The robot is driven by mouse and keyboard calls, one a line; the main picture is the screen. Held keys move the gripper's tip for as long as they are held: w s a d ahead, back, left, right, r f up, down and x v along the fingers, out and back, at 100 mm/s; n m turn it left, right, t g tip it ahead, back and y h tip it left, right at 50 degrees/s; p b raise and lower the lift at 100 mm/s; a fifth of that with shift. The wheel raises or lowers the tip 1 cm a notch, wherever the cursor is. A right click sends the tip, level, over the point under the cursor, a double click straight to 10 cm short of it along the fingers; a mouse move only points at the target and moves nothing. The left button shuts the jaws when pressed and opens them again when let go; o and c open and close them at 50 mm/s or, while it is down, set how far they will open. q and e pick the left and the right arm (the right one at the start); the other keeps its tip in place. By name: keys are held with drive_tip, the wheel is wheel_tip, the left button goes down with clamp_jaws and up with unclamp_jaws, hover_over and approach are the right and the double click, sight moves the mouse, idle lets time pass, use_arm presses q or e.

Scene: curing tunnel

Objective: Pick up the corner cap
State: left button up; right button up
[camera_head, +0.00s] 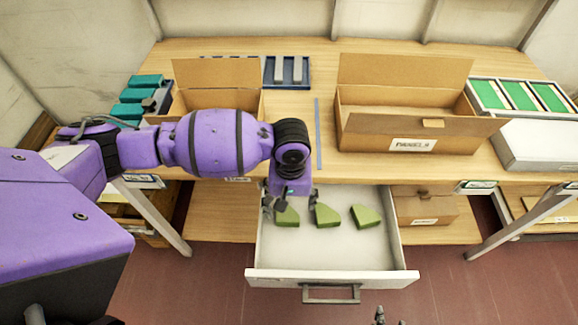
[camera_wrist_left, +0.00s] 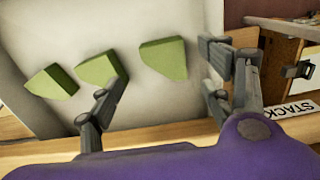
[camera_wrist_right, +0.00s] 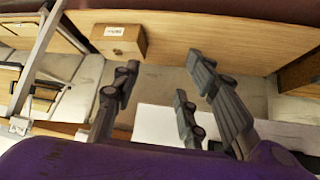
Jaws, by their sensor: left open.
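Three green wedge-shaped corner caps lie in a row in the open white drawer: a left one (camera_head: 287,217), a middle one (camera_head: 326,217) and a right one (camera_head: 365,217). My left gripper (camera_head: 287,197) is open and points down over the drawer, close to the left cap. In the left wrist view, this cap (camera_wrist_left: 164,59) appears between the spread fingers (camera_wrist_left: 164,75), with no visible contact. The middle cap (camera_wrist_left: 102,69) is beside one finger and the far cap (camera_wrist_left: 52,82) is further off. My right gripper (camera_wrist_right: 160,78) is open and empty, away from the drawer.
The drawer (camera_head: 330,276) sticks out below the wooden table (camera_head: 320,170). An open cardboard box (camera_head: 218,75) and a larger labelled one (camera_head: 405,80) stand on top. Trays with teal, grey and green pieces sit behind and beside them. A closed box (camera_head: 425,207) is on the lower shelf.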

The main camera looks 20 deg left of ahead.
sight(288, 215)
use_arm(q)
drive_tip(key=f, duration=0.3)
drive_tip(key=shift+s+a, duration=0.25)
drive_tip(key=shift+s, duration=0.15)
drive_tip(key=f, duration=0.3)
drive_tip(key=shift+w+f+b, duration=0.25)
drive_tip(key=shift+f+b, duration=0.1)
drive_tip(key=shift+f, duration=0.25)
drive_tip(key=shift+c, duration=0.3)
drive_tip(key=c, duration=0.9)
use_arm(e)
drive_tip(key=shift+s+f, duration=0.6)
drive_tip(key=shift+s, duration=0.3)
